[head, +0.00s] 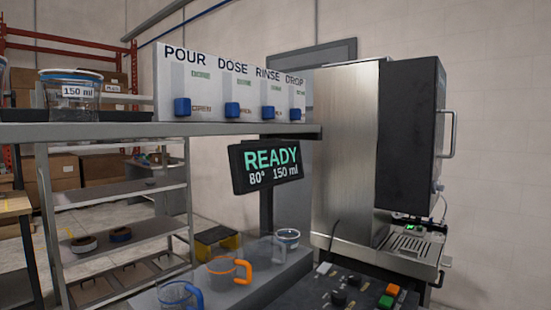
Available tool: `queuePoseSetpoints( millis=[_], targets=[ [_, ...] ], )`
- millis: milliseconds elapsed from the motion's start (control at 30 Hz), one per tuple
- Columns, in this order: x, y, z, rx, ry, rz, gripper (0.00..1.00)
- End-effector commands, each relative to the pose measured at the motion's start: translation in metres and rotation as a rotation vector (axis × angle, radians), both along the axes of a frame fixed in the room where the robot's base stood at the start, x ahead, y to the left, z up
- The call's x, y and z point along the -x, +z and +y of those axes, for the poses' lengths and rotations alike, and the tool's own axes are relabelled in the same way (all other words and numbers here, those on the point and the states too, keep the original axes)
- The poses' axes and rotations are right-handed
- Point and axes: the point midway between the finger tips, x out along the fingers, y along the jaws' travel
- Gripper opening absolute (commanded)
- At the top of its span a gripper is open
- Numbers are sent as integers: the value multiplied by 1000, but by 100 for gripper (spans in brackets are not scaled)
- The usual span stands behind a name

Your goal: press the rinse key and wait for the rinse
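A white box on the shelf carries the labels POUR, DOSE, RINSE and DROP. Under the RINSE label is a blue key-like part (268,113), third from the left in a row of similar blue parts. A dark display (265,167) below the shelf reads READY, 80° and 150 ml. A dark control panel (345,290) at the bottom holds black knobs, a green button (385,301) and an orange button (393,290); I cannot read any marking there. No rinse flow is visible. My gripper is not in view.
A tall steel machine (345,150) with a black door and handle stands at the right, with a drip grate (408,243) at its foot. Cups, including an orange-handled one (224,271), stand on a grey ledge. A 150 ml container (72,93) stands on the shelf at left.

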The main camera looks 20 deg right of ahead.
Motion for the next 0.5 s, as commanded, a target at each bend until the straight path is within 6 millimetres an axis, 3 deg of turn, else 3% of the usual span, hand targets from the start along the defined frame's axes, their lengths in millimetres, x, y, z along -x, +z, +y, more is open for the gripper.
queuePoseSetpoints(
  millis=[267,500],
  targets=[
    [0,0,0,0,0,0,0],
    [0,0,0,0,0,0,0]
  ],
)
